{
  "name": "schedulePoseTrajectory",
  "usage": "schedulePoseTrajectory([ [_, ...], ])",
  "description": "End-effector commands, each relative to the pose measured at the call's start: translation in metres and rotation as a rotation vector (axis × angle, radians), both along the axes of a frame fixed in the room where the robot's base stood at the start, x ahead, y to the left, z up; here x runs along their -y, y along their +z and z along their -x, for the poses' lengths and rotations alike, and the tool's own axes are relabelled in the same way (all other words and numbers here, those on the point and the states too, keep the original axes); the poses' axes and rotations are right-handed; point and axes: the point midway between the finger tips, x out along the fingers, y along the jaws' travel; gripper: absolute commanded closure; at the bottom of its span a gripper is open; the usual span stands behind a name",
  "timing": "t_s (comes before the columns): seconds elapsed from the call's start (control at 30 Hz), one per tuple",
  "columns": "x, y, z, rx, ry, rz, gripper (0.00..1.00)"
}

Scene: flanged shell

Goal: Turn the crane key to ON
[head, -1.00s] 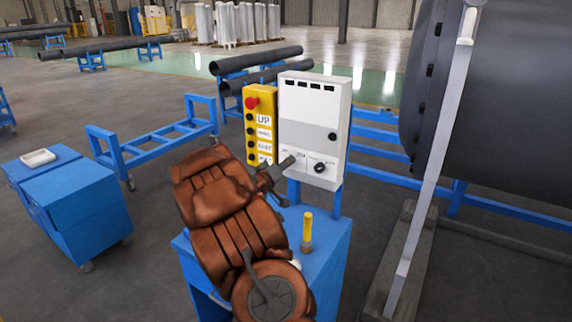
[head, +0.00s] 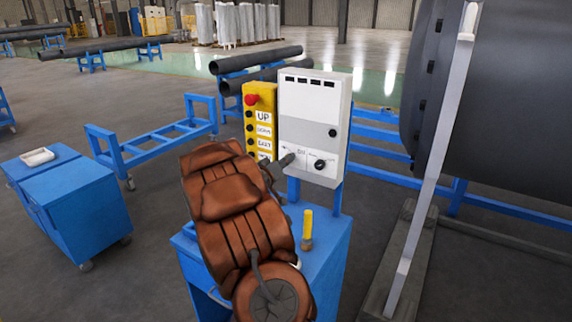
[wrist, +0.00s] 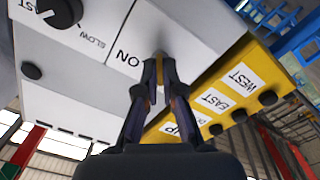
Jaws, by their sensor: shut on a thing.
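The white control box (head: 310,105) stands upright on the blue cabinet (head: 330,250), facing me. My gripper (head: 289,159) reaches the lower left of its front panel. The ON label (wrist: 128,58) is printed on the panel beside the key. The fingers cover much of the key, so I cannot tell which way it points. In the head view my gripper hides the key.
A black speed knob (head: 320,164) sits to the right on the same panel. A yellow button station (head: 263,122) with a red stop button (head: 252,99) is close on the left. A yellow-handled tool (head: 307,228) stands on the cabinet top in front.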

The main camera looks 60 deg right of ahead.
Motion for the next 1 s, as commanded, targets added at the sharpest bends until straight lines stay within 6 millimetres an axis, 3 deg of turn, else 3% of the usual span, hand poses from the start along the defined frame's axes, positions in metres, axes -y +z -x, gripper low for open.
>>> schedulePoseTrajectory([
  [1.0, -0.0007, -0.0035, -0.0001, 0.952, 0.002, -0.039, 1.00],
])
